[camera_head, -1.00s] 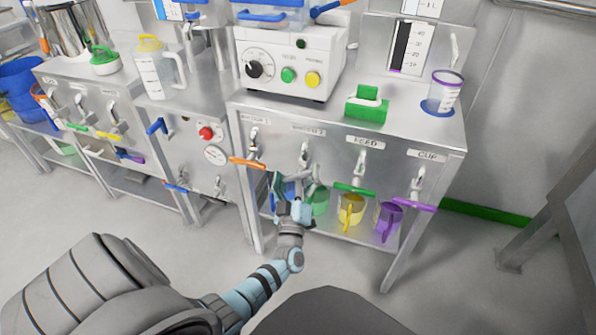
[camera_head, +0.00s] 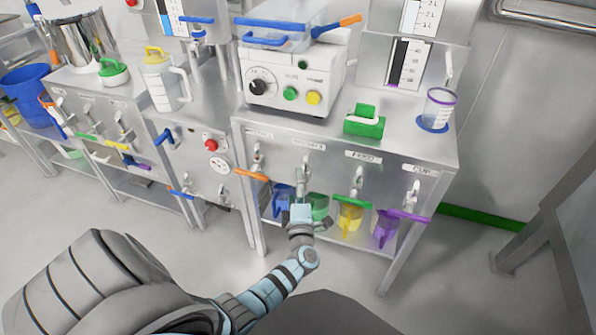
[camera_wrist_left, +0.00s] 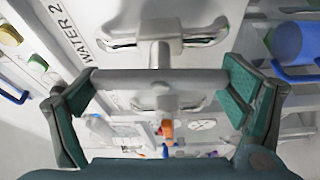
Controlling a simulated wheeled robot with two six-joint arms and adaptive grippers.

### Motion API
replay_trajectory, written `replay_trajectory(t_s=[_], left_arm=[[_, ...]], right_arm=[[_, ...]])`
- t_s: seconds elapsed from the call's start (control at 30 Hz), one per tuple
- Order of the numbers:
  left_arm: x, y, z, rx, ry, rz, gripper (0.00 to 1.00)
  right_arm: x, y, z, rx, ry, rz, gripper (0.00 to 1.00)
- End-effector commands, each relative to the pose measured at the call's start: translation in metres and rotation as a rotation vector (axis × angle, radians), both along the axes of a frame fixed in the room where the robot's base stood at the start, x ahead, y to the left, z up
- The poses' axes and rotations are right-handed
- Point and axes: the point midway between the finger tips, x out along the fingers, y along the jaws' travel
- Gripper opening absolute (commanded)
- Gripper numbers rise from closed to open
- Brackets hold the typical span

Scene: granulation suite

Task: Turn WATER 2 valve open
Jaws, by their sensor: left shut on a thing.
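The WATER 2 valve (camera_head: 303,171) is on the steel bench front, under its label (camera_head: 308,145). The label also shows in the left wrist view (camera_wrist_left: 68,32). My left gripper (camera_head: 301,196) is just below the valve body in the head view. In the left wrist view, the valve's grey handle bar (camera_wrist_left: 125,80) spans between the two teal finger pads, and the gripper is shut on it. In the head view the gripper largely hides the handle. My right gripper is not in view.
An orange valve handle (camera_head: 251,175) is close on the left. A green handle (camera_head: 352,199) and a purple handle (camera_head: 408,216) are on the right. Blue (camera_head: 281,203), green (camera_head: 319,208), yellow (camera_head: 349,218) and purple (camera_head: 383,231) jugs stand on the shelf below.

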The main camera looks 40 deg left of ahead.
Motion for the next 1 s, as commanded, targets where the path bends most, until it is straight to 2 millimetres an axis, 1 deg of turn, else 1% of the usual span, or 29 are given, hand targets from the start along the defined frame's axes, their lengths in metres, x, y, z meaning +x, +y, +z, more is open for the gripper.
replay_trajectory(t_s=[0.03, 0.3, 0.77, 0.8, 0.83, 1.0], left_arm=[[-0.0002, -0.0007, 0.0006, -0.02, -0.003, -0.002, 0.63], [-0.0004, -0.0004, -0.0012, -0.093, -0.029, -0.001, 0.63], [-0.0004, -0.0003, -0.0019, -0.105, -0.035, 0.0, 0.63], [-0.0004, -0.0003, -0.0018, -0.105, -0.035, 0.0, 0.97], [-0.0004, -0.0003, -0.0018, -0.105, -0.035, 0.0, 1.0], [-0.0002, 0.0, -0.0013, -0.103, -0.035, 0.0, 1.0]], right_arm=[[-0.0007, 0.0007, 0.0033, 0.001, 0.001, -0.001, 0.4], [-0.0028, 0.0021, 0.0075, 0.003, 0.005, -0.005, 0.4], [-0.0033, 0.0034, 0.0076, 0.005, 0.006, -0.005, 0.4], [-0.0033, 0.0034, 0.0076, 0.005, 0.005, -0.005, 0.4], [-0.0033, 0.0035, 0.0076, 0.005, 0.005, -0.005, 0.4], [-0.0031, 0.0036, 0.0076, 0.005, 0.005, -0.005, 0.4]])
